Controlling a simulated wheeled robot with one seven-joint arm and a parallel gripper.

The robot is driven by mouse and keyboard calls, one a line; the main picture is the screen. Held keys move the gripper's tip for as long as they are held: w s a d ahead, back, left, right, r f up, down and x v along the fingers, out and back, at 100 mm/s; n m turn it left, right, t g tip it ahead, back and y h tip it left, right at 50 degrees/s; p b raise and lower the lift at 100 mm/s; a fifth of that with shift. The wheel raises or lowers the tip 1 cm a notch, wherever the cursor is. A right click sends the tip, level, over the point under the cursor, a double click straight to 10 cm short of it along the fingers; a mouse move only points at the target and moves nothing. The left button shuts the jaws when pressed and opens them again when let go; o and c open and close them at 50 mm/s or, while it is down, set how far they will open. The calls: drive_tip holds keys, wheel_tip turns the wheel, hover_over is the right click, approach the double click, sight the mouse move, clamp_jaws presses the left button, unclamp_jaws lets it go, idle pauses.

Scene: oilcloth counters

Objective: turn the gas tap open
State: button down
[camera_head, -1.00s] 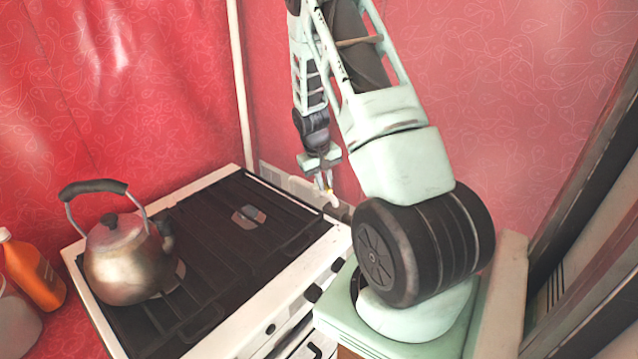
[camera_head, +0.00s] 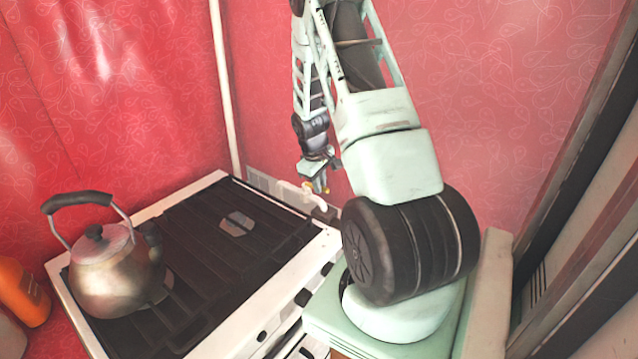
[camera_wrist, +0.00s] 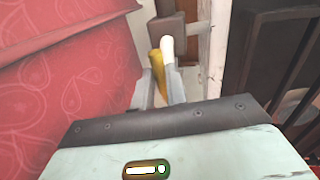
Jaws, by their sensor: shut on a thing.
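The gas tap's yellow handle (camera_wrist: 157,70) shows between my gripper's fingers in the wrist view, with a white rounded part (camera_wrist: 168,50) right beside it. My gripper (camera_wrist: 160,84) is shut on the yellow handle. In the head view, my gripper (camera_head: 319,187) points down at the back right corner of the stove (camera_head: 180,255), near the wall, with a bit of yellow at its fingertips. A white bent piece (camera_head: 289,187) shows just left of the fingers. The fingers partly hide the tap, and I cannot tell its exact angle.
A metal kettle (camera_head: 112,275) stands at the stove's left. An orange bottle (camera_head: 25,290) is at the left edge. A white upright pipe (camera_head: 224,90) runs up the red wall (camera_head: 120,80) behind. A brown block (camera_wrist: 168,30) lies just beyond the handle.

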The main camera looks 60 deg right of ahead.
drive_tip(key=shift+w+d, duration=0.1)
drive_tip(key=c, duration=1.4)
unclamp_jaws()
drive_tip(key=shift+r, duration=0.1)
drive_tip(key=a+r+b, duration=0.2)
drive_tip(key=a+r, duration=0.1)
drive_tip(key=r, duration=1.4)
drive_tip(key=shift+a, duration=0.2)
drive_tip(key=shift+w, duration=0.1)
